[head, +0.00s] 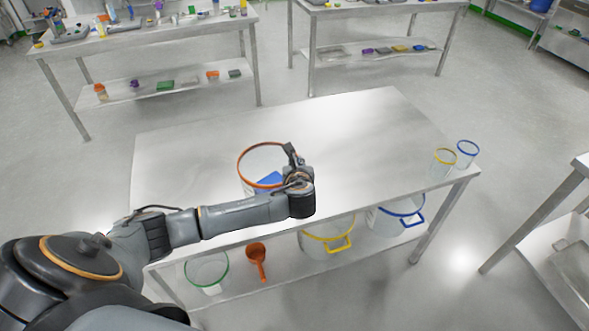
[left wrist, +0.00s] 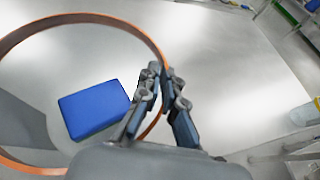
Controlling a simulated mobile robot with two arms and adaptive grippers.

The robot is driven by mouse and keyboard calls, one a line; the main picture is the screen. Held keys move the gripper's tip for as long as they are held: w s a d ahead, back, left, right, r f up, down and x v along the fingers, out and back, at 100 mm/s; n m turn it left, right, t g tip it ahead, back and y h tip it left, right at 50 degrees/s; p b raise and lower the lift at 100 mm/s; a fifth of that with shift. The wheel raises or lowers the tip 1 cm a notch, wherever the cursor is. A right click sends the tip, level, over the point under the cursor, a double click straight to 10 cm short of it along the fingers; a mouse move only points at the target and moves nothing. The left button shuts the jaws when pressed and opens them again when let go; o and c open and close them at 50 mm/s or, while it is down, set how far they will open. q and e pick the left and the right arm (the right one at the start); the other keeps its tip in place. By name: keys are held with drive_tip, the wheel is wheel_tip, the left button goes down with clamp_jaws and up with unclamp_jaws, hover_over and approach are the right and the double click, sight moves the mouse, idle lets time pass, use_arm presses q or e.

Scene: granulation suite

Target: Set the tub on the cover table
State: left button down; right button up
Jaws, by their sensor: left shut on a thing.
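The tub (head: 241,163) is a clear round container with an orange rim, at the near middle of the bare steel table (head: 350,130). A blue block (head: 270,181) lies in it. My left gripper (head: 292,160) is shut on the right side of the tub's rim. In the left wrist view the fingers (left wrist: 161,90) straddle the orange rim of the tub (left wrist: 80,18), with the blue block (left wrist: 93,108) inside. My arm hides part of the tub's lower side, and I cannot tell whether its base touches the table. My right gripper is not in view.
Small yellow-rimmed (head: 444,157) and blue-rimmed (head: 467,149) containers stand near the table's right end. The lower shelf holds a green-rimmed tub (head: 206,270), an orange scoop (head: 257,262), a yellow-rimmed tub (head: 328,240) and a blue-rimmed tub (head: 395,216). The tabletop's middle is clear.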

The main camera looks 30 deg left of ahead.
use_arm(q)
drive_tip(key=shift+w+a+f, duration=0.35)
drive_tip(key=shift+a+f, duration=0.1)
drive_tip(key=shift+f, duration=0.2)
drive_tip(key=shift+w+a+f, duration=0.1)
drive_tip(key=shift+a+f, duration=0.05)
drive_tip(key=shift+f, duration=1.75)
drive_tip(key=c, duration=1.5)
unclamp_jaws()
drive_tip(key=shift+r, duration=0.25)
drive_tip(key=shift+s+d, duration=0.2)
drive_tip(key=shift+s, duration=0.1)
drive_tip(key=v, duration=1.1)
drive_tip(key=shift+s+d, duration=0.1)
drive_tip(key=shift+s, duration=0.05)
